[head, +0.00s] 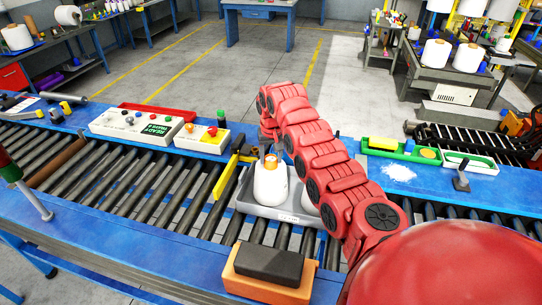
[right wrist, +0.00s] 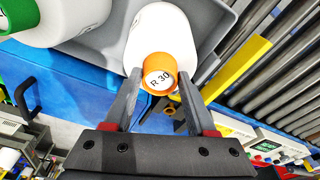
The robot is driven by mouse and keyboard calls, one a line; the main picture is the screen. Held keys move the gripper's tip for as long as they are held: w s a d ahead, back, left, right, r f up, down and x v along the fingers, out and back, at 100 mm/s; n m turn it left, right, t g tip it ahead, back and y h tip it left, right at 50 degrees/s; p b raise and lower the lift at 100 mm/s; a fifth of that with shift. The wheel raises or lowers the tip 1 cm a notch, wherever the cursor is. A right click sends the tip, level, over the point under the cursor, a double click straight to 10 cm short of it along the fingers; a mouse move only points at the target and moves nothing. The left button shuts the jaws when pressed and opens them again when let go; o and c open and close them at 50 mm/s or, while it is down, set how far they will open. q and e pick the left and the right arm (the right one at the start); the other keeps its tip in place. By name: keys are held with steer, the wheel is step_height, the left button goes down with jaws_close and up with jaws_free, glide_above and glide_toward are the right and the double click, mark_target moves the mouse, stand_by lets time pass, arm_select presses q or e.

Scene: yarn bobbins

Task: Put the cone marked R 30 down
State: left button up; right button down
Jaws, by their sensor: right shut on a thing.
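The cone marked R 30 (head: 270,187) is white with an orange top. In the right wrist view its orange end (right wrist: 160,74) shows the label. My right gripper (right wrist: 156,92) is shut on this orange end, one finger on each side. In the head view the cone is upright over the left part of a grey tray (head: 258,212); I cannot tell whether its base touches the tray. A second white cone (head: 309,201) is beside it, mostly hidden by my right arm; its green top (right wrist: 14,18) shows in the right wrist view. My left gripper is not in view.
The tray is on a roller conveyor (head: 110,180) with blue side rails. A yellow bar (head: 225,177) is close at the tray's left. An orange block with a dark top (head: 268,268) is in front. A control box (head: 200,138) stands on the far rail.

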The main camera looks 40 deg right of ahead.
steer(key=shift+c, duration=1)
jaws_free()
steer(key=shift+r, duration=0.1)
steer(key=r+b, duration=0.3)
steer(key=shift+s+a+r+b, duration=0.15)
steer(key=shift+s+r+b, duration=0.15)
steer(key=shift+r, duration=0.1)
step_height(320, 180, up, 8)
steer(key=s+b, duration=0.1)
steer(key=b, duration=0.1)
steer(key=shift+a+b, duration=0.3)
steer(key=shift+b, duration=0.1)
steer(key=shift+s, duration=0.1)
